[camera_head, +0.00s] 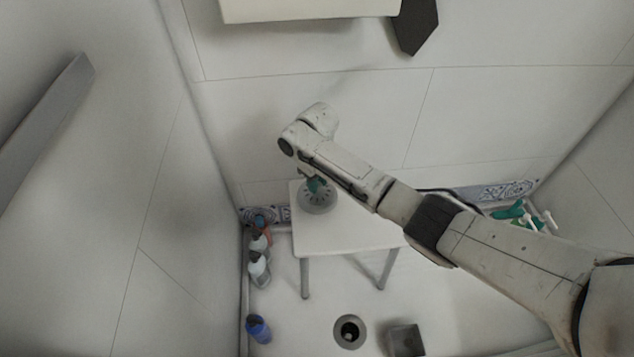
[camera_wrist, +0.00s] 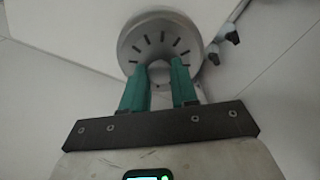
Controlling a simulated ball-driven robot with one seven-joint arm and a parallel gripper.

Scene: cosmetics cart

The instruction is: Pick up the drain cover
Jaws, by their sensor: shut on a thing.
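The drain cover (camera_head: 318,197) is a round grey disc with dark radial slots. In the head view it shows at the far left end of a white stool's seat, partly hidden by my arm. In the wrist view the drain cover (camera_wrist: 160,40) is just beyond my green fingertips. My gripper (camera_wrist: 161,75) has its two fingers on the raised middle of the cover, shut on it with a gap between the fingers. In the head view my gripper (camera_head: 317,186) points down at the cover. I cannot tell whether the cover touches the seat.
The white stool (camera_head: 350,232) stands against the back wall. Several bottles line the left wall, with a blue bottle (camera_head: 258,329) nearer. A round floor drain (camera_head: 349,331) and a grey square box (camera_head: 405,341) are in front. Green items (camera_head: 515,214) lie at the right.

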